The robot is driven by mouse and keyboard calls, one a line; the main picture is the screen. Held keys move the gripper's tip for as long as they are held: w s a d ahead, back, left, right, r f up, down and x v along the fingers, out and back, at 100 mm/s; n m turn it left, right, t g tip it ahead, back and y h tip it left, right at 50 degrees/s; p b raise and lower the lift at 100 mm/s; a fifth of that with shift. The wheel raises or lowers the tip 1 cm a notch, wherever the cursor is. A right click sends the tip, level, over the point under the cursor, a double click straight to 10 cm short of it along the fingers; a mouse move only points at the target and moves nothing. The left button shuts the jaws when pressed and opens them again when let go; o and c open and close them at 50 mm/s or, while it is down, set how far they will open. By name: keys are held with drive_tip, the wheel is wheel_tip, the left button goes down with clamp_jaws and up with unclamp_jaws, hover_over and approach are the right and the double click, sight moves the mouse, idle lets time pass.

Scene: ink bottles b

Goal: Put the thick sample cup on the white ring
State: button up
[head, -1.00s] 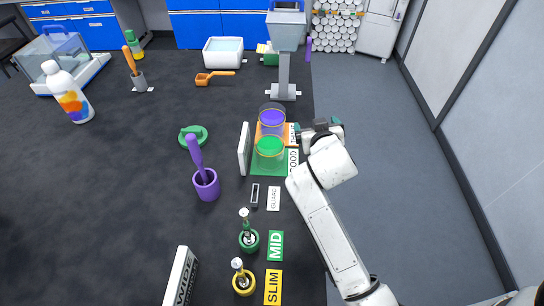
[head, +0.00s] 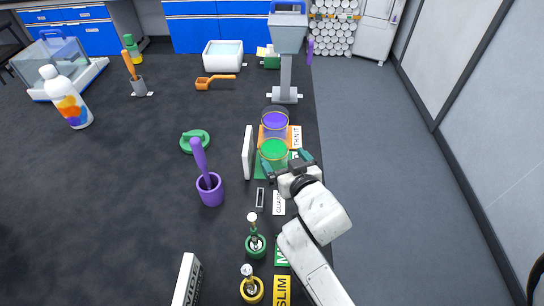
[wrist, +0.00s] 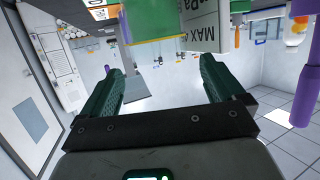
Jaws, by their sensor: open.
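A clear cup of green liquid (head: 273,155) with a yellow rim stands on a green mat. A clear cup of purple liquid (head: 275,125) stands on an orange mat just behind it. I cannot tell by sight which sample is thick. My gripper (head: 286,162) is open at the near right side of the green cup, its fingers pointing toward it; I see nothing held. In the wrist view, my gripper (wrist: 158,72) has its fingers apart, with a green shape (wrist: 158,20), probably the green cup, beyond them at the top. I cannot make out a white ring.
A white upright panel (head: 247,152) stands close left of the cups. A purple mortar with pestle (head: 210,188), a green-based bottle (head: 255,243) and a yellow-based one (head: 251,288) stand nearer. A grey stand (head: 285,75) rises behind.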

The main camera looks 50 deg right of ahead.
sight(280, 154)
drive_tip(key=x, duration=0.3)
drive_tip(key=shift+w, duration=0.2)
drive_tip(key=shift+p+x, duration=0.75)
drive_tip(key=shift+x, duration=2)
drive_tip(key=shift+d, duration=0.15)
drive_tip(key=shift+c, duration=0.3)
drive_tip(key=c, duration=1.3)
drive_tip(key=shift+r, duration=0.1)
drive_tip(key=shift+c, duration=1.3)
drive_tip(key=shift+r, duration=0.15)
